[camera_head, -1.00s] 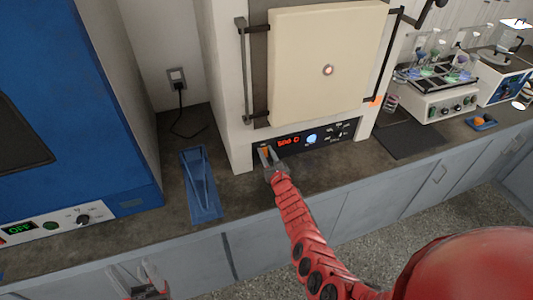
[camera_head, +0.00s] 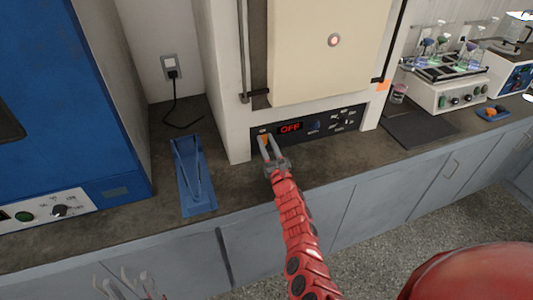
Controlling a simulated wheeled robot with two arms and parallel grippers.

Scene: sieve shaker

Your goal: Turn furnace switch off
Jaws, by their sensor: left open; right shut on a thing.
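The white furnace (camera_head: 232,128) stands on the counter with its cream door shut. Its black control panel (camera_head: 345,119) has a red display (camera_head: 290,127) that reads OFF. The furnace switch (camera_head: 265,138), a small orange part, is at the left end of this panel. My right gripper (camera_head: 267,145) reaches up to the panel and is shut on the switch, its fingers partly hiding it. My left gripper (camera_head: 124,284) is open and empty at the bottom left, in front of the cabinet doors, below the counter edge.
A blue tong-like tool on a blue holder (camera_head: 196,183) lies on the counter left of my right gripper. A blue oven (camera_head: 75,110) stands at the left. A dark mat (camera_head: 418,132) and a shaker (camera_head: 447,92) with flasks are at the right.

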